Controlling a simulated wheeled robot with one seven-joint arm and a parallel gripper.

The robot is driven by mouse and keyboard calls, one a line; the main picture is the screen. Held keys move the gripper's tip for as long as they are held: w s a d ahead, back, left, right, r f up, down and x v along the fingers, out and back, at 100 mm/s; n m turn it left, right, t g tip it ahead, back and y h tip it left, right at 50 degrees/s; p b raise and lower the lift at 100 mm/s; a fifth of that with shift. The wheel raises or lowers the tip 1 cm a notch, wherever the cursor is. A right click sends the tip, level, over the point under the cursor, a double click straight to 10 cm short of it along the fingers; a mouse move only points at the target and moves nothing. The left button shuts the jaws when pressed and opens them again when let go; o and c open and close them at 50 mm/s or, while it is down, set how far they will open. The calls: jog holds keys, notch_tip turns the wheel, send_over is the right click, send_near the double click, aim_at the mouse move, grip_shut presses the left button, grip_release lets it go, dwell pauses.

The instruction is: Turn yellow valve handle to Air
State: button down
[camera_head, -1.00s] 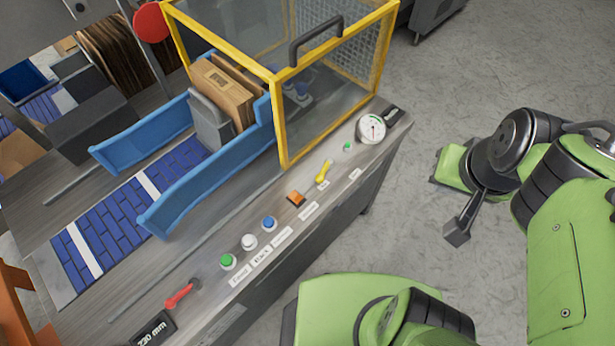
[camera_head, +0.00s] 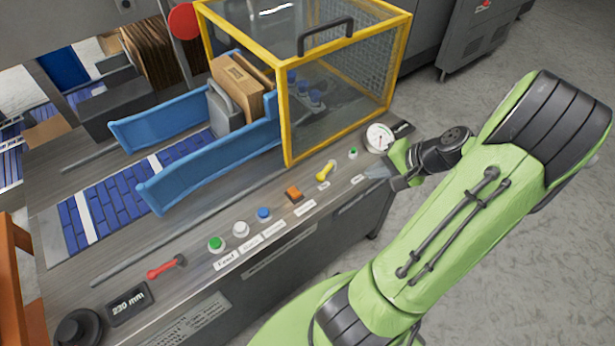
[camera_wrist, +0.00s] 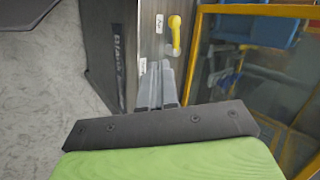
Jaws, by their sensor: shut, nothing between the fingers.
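The yellow valve handle (camera_head: 326,171) sits on the machine's front control ledge, right of the orange switch. It also shows in the wrist view (camera_wrist: 175,34), ahead of the fingertips, beside a label reading "Air" (camera_wrist: 159,23). My gripper (camera_head: 372,173) is shut and empty over the ledge's front edge, to the right of the handle and apart from it. In the wrist view its closed fingers (camera_wrist: 161,70) point toward the handle, with a gap between. A second small label (camera_wrist: 142,66) is partly beside the fingers.
A yellow-framed guard (camera_head: 287,120) stands just behind the handle. A pressure gauge (camera_head: 379,137) and a small green button (camera_head: 353,153) lie to the right. An orange switch (camera_head: 293,193), blue button (camera_head: 264,213) and red handle (camera_head: 166,267) lie left. Open floor is in front.

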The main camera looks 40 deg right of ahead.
aim_at(326, 172)
jog(key=b+x, duration=0.4)
jog(key=x, duration=0.6)
jog(key=shift+w+f, duration=0.15)
jog(key=shift+f, duration=0.15)
jog(key=w, duration=0.1)
jog(key=w+a, duration=0.1)
jog(key=shift+w+f+b, duration=0.1)
jog(key=shift+w+b, duration=0.2)
jog(key=shift+b, duration=0.1)
jog(key=shift+w+a, duration=0.2)
jog(key=shift+w, duration=0.25)
